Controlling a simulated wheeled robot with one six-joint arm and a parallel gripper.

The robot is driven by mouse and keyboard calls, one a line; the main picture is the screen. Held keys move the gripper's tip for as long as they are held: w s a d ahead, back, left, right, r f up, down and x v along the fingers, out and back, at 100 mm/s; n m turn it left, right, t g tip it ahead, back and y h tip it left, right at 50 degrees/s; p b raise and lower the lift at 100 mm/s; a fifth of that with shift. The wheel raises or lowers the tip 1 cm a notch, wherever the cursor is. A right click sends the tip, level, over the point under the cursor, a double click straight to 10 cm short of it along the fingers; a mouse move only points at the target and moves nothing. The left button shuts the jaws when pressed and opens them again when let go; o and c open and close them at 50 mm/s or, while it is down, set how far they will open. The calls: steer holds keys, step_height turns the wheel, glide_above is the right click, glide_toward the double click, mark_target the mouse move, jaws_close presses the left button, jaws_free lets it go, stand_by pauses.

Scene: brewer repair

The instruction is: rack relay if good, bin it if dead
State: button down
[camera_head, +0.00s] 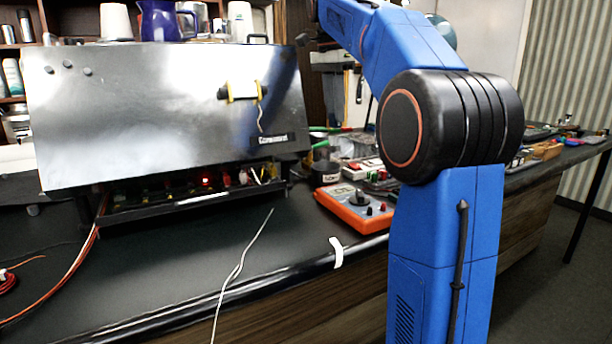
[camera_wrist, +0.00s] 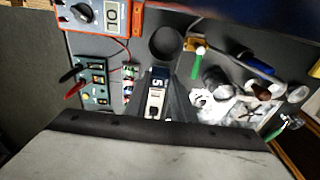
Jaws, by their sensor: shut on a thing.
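In the wrist view, my gripper (camera_wrist: 160,76) is shut on a small relay (camera_wrist: 155,103) with a pale body and a blue-and-white marked part. The relay sits between the dark fingers, with its lower part hidden by them. A round dark cup (camera_wrist: 165,42) lies just beyond the fingertips; it also stands on the counter in the head view (camera_head: 326,173). A small test board (camera_wrist: 92,76) with red and black leads is left of the gripper. A narrow strip with small parts (camera_wrist: 129,83) lies between them. My gripper is outside the head view.
An orange meter (camera_head: 354,208) lies near the counter's front edge. The steel brewer (camera_head: 150,95) stands at left, its low bay (camera_head: 190,197) open with a red light inside. Crumpled foil, white scraps and tools clutter the wrist view's right. The counter's front left holds loose wires.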

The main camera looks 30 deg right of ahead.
steer(key=shift+w+a+f, duration=0.1)
steer(key=shift+a, duration=0.1)
steer(key=shift+f, duration=2.85)
steer(key=c, duration=1.4)
jaws_free()
steer(key=shift+c, duration=0.2)
steer(key=r, duration=0.4)
steer(key=a+r, duration=0.1)
steer(key=r, duration=0.2)
steer(key=shift+r, duration=0.25)
